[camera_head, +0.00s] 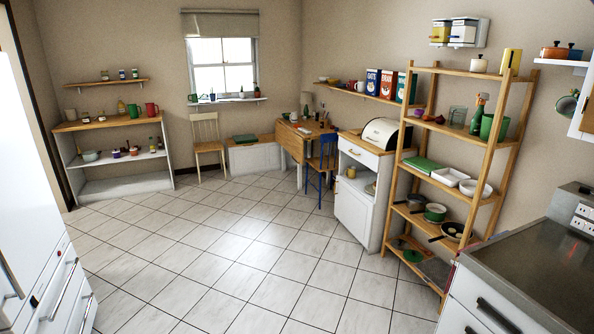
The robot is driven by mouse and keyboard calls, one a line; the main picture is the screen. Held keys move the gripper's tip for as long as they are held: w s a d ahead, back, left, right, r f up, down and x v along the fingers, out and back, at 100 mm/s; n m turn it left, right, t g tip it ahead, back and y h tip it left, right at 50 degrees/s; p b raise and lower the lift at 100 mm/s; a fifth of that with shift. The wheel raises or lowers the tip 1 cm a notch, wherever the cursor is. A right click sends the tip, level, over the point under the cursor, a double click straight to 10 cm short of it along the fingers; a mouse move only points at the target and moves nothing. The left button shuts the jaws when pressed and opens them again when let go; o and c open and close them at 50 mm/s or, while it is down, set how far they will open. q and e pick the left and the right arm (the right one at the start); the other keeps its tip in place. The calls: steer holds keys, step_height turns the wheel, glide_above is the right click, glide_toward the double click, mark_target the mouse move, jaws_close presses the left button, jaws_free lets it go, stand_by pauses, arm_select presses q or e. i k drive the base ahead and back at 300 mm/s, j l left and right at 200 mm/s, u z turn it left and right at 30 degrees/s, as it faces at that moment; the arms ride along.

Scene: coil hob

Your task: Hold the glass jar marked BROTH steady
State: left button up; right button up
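Neither of my grippers shows in the head view. I cannot make out any glass jar marked BROTH. Several small jars (122,74) stand on the wall shelf at the back left, too small for me to read any label. More small jars or pots (86,117) stand on top of the low white unit below it, also unreadable.
A wide tiled floor (215,255) lies clear in the middle. A wooden rack (484,168) with pans and dishes stands at right, beside a white cabinet (352,212). A hob counter (530,270) fills the lower right. White drawers (58,295) stand at left.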

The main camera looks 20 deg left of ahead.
mark_target(102, 117)
steer(key=i+j+u, duration=0.75)
steer(key=i+u, duration=0.2)
steer(key=i+j+u, duration=0.15)
steer(key=i+u, duration=0.45)
steer(key=i, duration=0.65)
steer(key=i+l+u, duration=0.1)
steer(key=i, duration=0.6)
steer(key=i+l, duration=0.15)
steer(key=i, duration=1.35)
steer(key=i+j+z, duration=0.1)
steer(key=i, duration=0.6)
steer(key=i+j, duration=0.1)
steer(key=i, duration=0.65)
steer(key=i+u, duration=0.4)
steer(key=i, duration=0.9)
steer(key=i+j+z, duration=0.15)
steer(key=i+j, duration=0.15)
steer(key=i+j+z, duration=0.15)
steer(key=j, duration=0.3)
steer(key=i+j+z, duration=0.15)
steer(key=i+j, duration=0.2)
steer(key=i+j+z, duration=0.15)
steer(key=j, duration=0.35)
steer(key=i+j, duration=0.1)
steer(key=j, duration=0.55)
steer(key=i+j, duration=0.1)
steer(key=j, duration=0.55)
